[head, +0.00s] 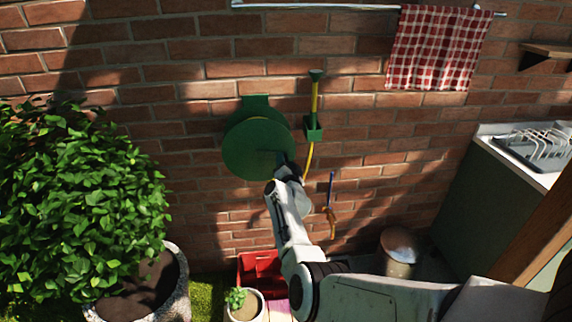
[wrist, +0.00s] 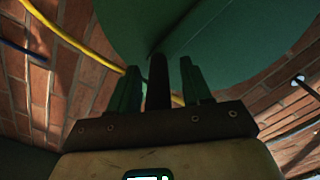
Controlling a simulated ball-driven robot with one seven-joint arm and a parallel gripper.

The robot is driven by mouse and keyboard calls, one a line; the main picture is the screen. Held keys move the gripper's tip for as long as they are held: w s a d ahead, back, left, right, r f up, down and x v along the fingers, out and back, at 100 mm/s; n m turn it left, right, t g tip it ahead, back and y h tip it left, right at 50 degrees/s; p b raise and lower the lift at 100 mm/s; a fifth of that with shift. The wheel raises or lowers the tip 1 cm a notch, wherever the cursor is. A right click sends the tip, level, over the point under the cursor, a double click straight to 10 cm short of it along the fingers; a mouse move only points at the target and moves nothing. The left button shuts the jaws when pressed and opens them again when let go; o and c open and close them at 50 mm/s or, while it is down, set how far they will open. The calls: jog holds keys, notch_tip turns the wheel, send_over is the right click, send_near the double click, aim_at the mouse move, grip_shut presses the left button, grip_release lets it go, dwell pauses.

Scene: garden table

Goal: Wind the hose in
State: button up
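The green hose reel (head: 250,146) is mounted on the brick wall, and its round face fills the top of the wrist view (wrist: 225,35). The yellow hose (head: 309,160) runs from beside the reel up to a green holder (head: 314,129). A green nozzle (head: 317,75) tops the yellow length above it. My gripper (head: 283,166) is at the reel's lower right edge. In the wrist view its two fingers (wrist: 158,85) stand apart, on either side of a dark upright grip (wrist: 158,80) at the reel face. Narrow gaps seem to show on both sides of the grip.
A leafy bush in a stone pot (head: 177,285) stands at left. A red crate (head: 247,266) and small potted plant (head: 244,303) are below. A metal bin (head: 399,252) and counter (head: 480,195) stand at right. A checked towel (head: 437,47) hangs from a rail.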

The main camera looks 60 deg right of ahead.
jog(key=shift+a, duration=0.1)
jog(key=p+v, duration=0.4)
jog(key=v, duration=0.6)
jog(key=shift+s+a+p, duration=0.2)
jog(key=shift+s+p, duration=0.1)
jog(key=shift+p, duration=0.05)
dwell(0.5)
